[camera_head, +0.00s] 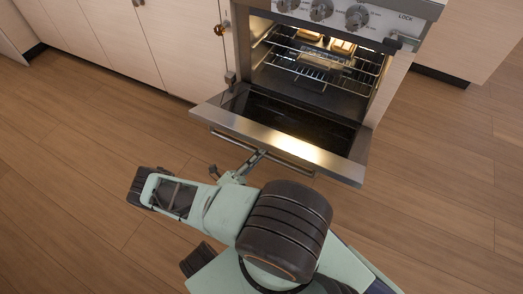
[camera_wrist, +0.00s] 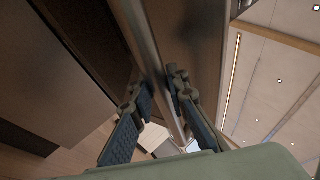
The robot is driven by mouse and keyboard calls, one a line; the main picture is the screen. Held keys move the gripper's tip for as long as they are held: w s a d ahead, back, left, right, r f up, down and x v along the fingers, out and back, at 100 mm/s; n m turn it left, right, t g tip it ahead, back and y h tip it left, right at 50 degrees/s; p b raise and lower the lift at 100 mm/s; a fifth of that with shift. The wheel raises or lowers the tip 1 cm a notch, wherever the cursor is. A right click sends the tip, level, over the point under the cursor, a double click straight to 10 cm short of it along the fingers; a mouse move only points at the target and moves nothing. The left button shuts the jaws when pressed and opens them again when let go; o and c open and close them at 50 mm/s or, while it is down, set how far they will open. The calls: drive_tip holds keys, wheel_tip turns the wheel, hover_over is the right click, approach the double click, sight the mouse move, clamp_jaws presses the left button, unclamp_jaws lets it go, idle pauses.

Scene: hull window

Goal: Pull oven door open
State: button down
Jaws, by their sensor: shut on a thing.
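The oven (camera_head: 243,50) stands at the top of the head view, its cavity exposed and lit. Its door (camera_head: 335,160) is swung down, close to level, with the dark inner panel facing up. The bar handle (camera_head: 290,167) runs along the door's outer edge. My gripper (camera_head: 259,155) is shut on the handle, left of its middle. In the wrist view my two dark fingers (camera_wrist: 158,92) stand either side of the metal handle bar (camera_wrist: 141,30). The exact finger contact is hard to make out there.
Wire racks (camera_head: 318,70) inside the oven carry light-coloured items. Knobs (camera_head: 321,10) line the front panel above. Pale cabinets (camera_head: 170,45) flank the oven. The wooden floor (camera_head: 75,140) is clear to the left and right of the door.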

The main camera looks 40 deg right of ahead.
drive_tip(key=shift+s+a+r, duration=0.1)
drive_tip(key=shift+s+a, duration=0.05)
drive_tip(key=c, duration=1.8)
unclamp_jaws()
drive_tip(key=shift+c, duration=0.2)
drive_tip(key=w+a+f, duration=0.1)
drive_tip(key=a+f, duration=0.1)
drive_tip(key=a, duration=1.4)
drive_tip(key=shift+w+f, duration=0.15)
drive_tip(key=shift+f, duration=0.1)
drive_tip(key=shift+a, duration=0.1)
